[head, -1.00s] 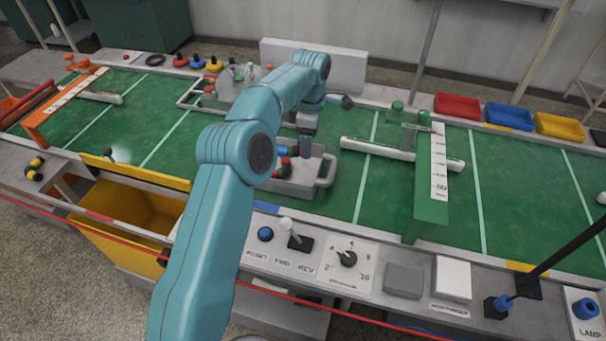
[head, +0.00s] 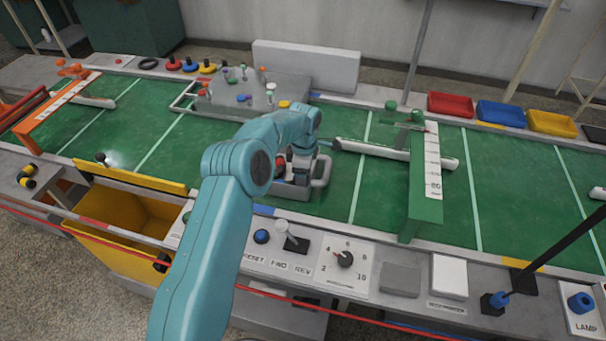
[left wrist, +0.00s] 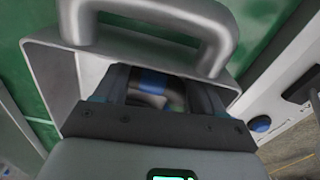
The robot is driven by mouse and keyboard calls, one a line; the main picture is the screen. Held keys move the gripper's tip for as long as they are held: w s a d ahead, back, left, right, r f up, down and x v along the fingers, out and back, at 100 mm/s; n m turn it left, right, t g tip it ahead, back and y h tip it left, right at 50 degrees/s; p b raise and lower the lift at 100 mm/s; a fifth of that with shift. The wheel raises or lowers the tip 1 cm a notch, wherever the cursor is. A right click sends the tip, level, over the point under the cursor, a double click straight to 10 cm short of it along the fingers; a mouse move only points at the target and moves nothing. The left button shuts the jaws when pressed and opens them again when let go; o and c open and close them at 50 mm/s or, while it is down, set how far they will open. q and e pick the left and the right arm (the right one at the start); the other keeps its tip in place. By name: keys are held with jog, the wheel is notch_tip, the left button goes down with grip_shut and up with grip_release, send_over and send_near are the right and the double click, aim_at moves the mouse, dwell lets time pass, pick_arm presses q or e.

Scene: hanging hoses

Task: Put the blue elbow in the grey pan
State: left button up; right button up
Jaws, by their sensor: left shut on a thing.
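The grey pan (head: 322,172) lies on the green belt, partly hidden by my left arm. In the left wrist view, its handle (left wrist: 215,40) and wall (left wrist: 55,75) surround the front of my gripper. My left gripper (head: 301,172) is low at the pan, its fingertips (left wrist: 150,95) within the rim. It is shut on the blue elbow (left wrist: 152,80), which shows as a blue piece with a paler part between the fingers. Whether the elbow touches the pan floor cannot be told. My right gripper is not in view.
A red piece (head: 280,161) shows at the pan beside my arm. A grey tray (head: 290,92) with several small coloured parts stands behind. A green gate (head: 426,205) is to the right and a yellow bin (head: 125,207) to the left.

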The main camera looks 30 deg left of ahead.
pick_arm(q)
jog(key=shift+s+f, duration=0.1)
jog(key=o, duration=0.8)
jog(key=shift+o, duration=0.5)
notch_tip(320, 180, up, 12)
jog(key=shift+r, duration=0.2)
